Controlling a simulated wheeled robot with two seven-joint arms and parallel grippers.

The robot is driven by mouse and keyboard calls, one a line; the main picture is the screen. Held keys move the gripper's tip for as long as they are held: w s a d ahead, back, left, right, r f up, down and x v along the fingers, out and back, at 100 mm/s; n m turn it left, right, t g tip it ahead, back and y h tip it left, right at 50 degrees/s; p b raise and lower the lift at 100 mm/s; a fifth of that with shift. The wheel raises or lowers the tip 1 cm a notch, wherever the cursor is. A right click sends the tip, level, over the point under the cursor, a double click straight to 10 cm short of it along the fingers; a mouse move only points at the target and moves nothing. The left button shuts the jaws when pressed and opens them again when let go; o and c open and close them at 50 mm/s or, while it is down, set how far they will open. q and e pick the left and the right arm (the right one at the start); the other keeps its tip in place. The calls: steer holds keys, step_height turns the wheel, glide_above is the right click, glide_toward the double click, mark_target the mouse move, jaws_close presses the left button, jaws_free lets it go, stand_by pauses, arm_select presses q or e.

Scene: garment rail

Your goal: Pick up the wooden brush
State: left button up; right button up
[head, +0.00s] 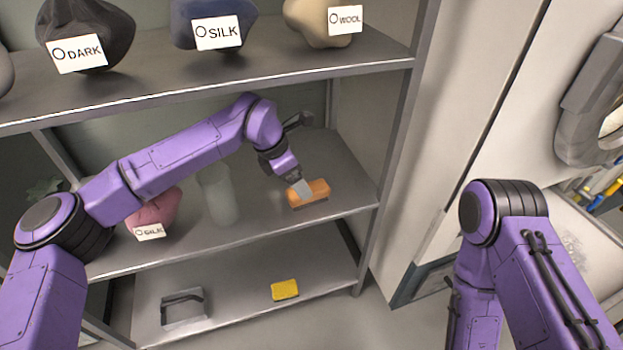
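The wooden brush (316,190) is an orange-brown block lying on the middle shelf, near its right end. My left arm reaches in from the left, and its gripper (301,189) points down at the brush's left part. A grey finger overlaps the brush in the picture. I cannot tell whether the fingers are around it or only in front of it, nor whether they are closed. My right arm is at the lower right, and its gripper is out of view.
The middle shelf (345,165) also holds a pink bundle (155,208) with a tag and a translucent bottle (218,195). The upper shelf (270,60) carries several labelled bundles above my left arm. A yellow block (285,290) and a grey item (183,309) lie on the bottom shelf.

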mark_target(321, 190)
arm_select(q)
steer(key=shift+w+f, duration=0.1)
steer(key=shift+w, duration=0.25)
steer(key=shift+f, duration=0.4)
steer(key=x, duration=0.5)
steer(key=shift+w+d+f+b, duration=0.2)
steer(key=shift+w+d+b, duration=0.15)
steer(key=shift+w+d, duration=0.15)
steer(key=shift+f, duration=0.25)
steer(key=shift+f, duration=0.25)
steer(key=c, duration=1.1)
steer(key=shift+r, duration=0.1)
